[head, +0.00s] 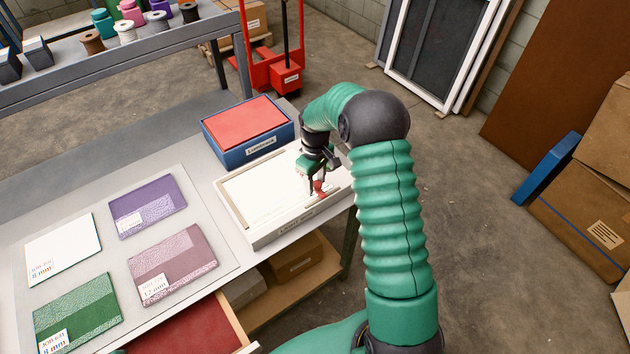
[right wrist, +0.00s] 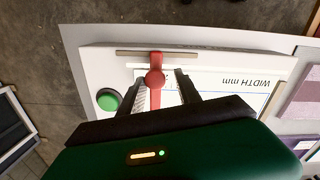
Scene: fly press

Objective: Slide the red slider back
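The red slider (head: 320,187) is at the right end of the white measuring unit (head: 250,229), partly hidden by my right gripper (head: 315,184) in the head view. The fingers of my right gripper (right wrist: 162,82) are apart, one on each side of the slider. My left gripper is not in view.
A green button (right wrist: 108,100) is beside the slider. A blue box with a red top (head: 247,125) stands behind the unit. Several fabric samples (head: 147,206) lie on the table to the left. An open red drawer (head: 190,328) is below the table edge.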

